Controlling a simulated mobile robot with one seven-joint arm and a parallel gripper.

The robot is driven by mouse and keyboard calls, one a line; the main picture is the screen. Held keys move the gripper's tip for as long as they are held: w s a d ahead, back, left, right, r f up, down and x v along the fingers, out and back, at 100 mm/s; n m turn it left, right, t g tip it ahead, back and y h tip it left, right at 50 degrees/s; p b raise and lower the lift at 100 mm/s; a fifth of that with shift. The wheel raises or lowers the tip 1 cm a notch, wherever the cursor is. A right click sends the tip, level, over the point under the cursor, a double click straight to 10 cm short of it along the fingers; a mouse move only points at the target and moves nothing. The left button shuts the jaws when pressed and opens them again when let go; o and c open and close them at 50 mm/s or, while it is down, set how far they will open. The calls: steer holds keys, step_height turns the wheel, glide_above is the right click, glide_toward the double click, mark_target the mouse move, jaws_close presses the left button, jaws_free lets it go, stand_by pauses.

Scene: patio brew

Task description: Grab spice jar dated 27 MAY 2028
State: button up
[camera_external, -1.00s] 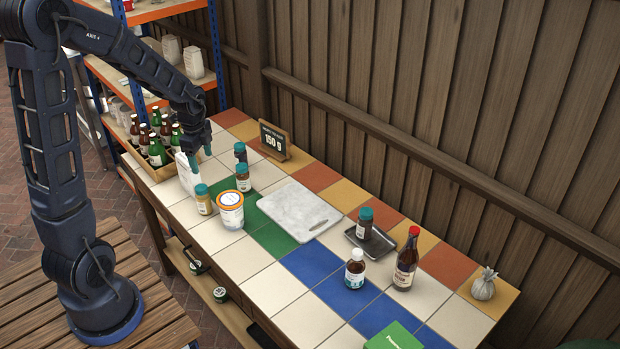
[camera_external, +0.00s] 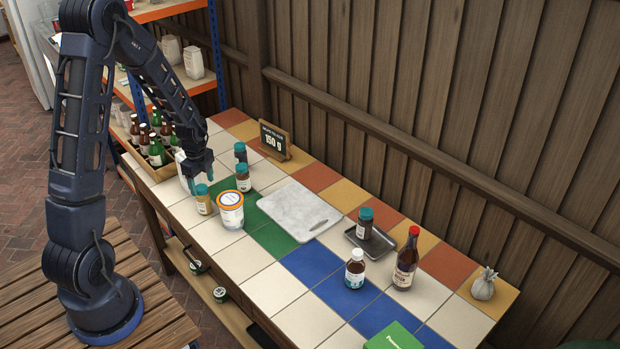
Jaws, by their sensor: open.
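Several teal-capped spice jars stand on the tiled counter: one with yellowish contents (camera_external: 203,201), a brown one (camera_external: 243,180) behind the white tub, a dark one (camera_external: 240,154) farther back, and a dark one (camera_external: 364,225) on a small black tray. The dates on their labels are too small to read, so I cannot tell which is 27 MAY 2028. My gripper (camera_external: 200,186) is open, pointing down just above and behind the yellowish jar. Its fingertips partly overlap the area around that jar's cap; I cannot tell whether they touch it.
A white tub (camera_external: 230,212) stands close beside the yellowish jar. A marble board (camera_external: 298,210), a white-capped bottle (camera_external: 355,268), a red-capped sauce bottle (camera_external: 405,258) and a green box (camera_external: 393,337) are to the right. A bottle crate (camera_external: 150,172) and sign (camera_external: 274,141) stand behind.

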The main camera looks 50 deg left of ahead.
mark_target(201, 187)
steer(key=shift+s+a+f, duration=0.15)
steer(key=shift+f, duration=2.5)
steer(key=c, duration=1.1)
